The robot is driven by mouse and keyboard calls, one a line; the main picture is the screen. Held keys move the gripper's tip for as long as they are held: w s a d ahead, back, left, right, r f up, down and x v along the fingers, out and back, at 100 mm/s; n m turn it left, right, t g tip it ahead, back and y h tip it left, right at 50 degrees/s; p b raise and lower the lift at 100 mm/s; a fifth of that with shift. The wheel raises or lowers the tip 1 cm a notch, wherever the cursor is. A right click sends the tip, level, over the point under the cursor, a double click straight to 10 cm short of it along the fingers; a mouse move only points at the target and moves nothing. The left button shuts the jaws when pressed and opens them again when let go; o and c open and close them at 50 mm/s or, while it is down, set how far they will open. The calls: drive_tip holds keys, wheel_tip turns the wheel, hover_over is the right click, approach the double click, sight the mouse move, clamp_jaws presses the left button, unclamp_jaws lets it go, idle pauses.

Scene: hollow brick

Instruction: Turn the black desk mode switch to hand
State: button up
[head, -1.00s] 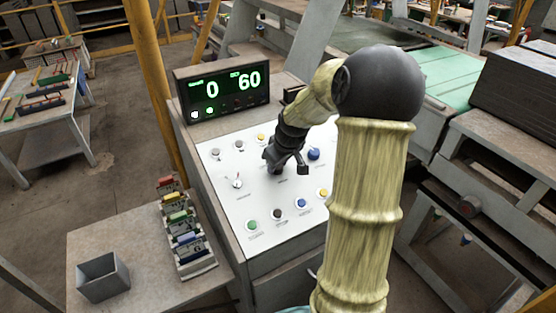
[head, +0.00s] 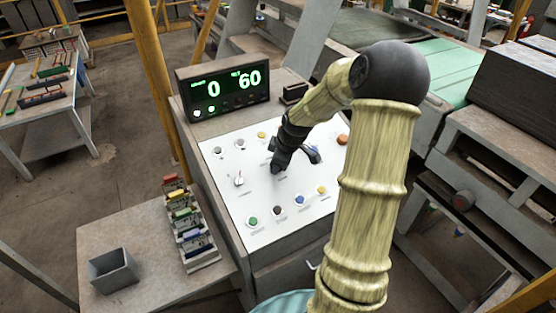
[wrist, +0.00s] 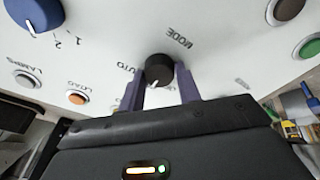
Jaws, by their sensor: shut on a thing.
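The black mode switch (wrist: 158,70) is a round knob on the white desk panel, seen in the wrist view. The word MODE is printed above it and AUTO to its left. The knob's white mark points down and slightly left in that view, not straight at AUTO. My gripper (wrist: 160,78) has one finger on each side of the knob and is shut on it. No HAND label is readable. In the head view my gripper (head: 282,165) is down at the middle of the panel and hides the knob.
A blue knob (wrist: 33,14) is at the wrist view's upper left. A display (head: 225,92) reading 0 and 60 stands behind the panel. A grey bin (head: 113,269) is at the lower left.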

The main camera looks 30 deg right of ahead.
drive_tip(key=o, duration=0.9)
drive_tip(key=shift+o, duration=0.2)
drive_tip(key=v, duration=1.7)
drive_tip(key=shift+r+b, duration=0.25)
drive_tip(key=shift+b, duration=0.1)
drive_tip(key=s+a+f+m+g, duration=0.1)
drive_tip(key=s+a+f+m, duration=0.3)
drive_tip(key=s+a+f, duration=0.2)
drive_tip(key=s+a+f+m+h, duration=0.1)
drive_tip(key=s+a+f+m, duration=0.4)
drive_tip(key=a, duration=0.5)
drive_tip(key=shift+s+a+f+m+g, duration=0.35)
drive_tip(key=shift+s+f, duration=0.25)
drive_tip(key=shift+f, duration=0.4)
